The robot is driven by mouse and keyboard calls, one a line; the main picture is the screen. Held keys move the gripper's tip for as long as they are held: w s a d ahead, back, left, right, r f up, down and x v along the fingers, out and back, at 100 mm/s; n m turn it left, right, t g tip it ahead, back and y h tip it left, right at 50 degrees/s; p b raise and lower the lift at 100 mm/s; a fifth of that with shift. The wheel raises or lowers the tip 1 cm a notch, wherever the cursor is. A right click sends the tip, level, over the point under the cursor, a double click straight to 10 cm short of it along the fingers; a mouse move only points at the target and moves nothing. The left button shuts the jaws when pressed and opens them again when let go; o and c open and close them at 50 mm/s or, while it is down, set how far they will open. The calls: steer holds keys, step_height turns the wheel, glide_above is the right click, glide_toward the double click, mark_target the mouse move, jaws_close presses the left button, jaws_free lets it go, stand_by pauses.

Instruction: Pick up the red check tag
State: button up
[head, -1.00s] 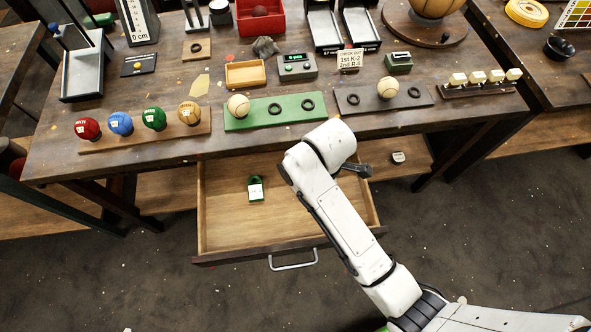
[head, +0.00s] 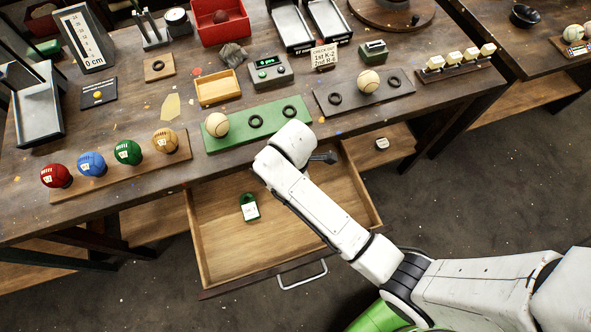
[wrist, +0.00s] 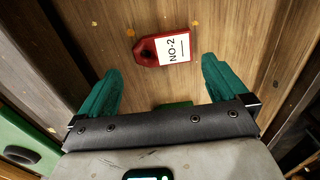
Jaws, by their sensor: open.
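The red check tag (wrist: 146,52) lies flat on a wooden surface in the wrist view, with a white label reading NO-2. My gripper (wrist: 161,66) is open and empty, with one green finger on each side of the tag's near side. The tag is just beyond the fingertips, apart from both fingers. In the head view my arm hides the red tag and most of the gripper.
A green tag (head: 250,207) with a white label lies in the drawer's left part. The table front edge is beside my gripper, with a green board (head: 275,115) holding a ball and rings above. A small green patch (wrist: 175,105) shows between the fingers, unclear what.

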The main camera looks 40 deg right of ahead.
steer(key=f, duration=0.5)
steer(key=shift+s+d, duration=0.1)
steer(key=shift+s, duration=0.15)
steer(key=c, duration=0.8)
steer(key=shift+r, duration=0.1)
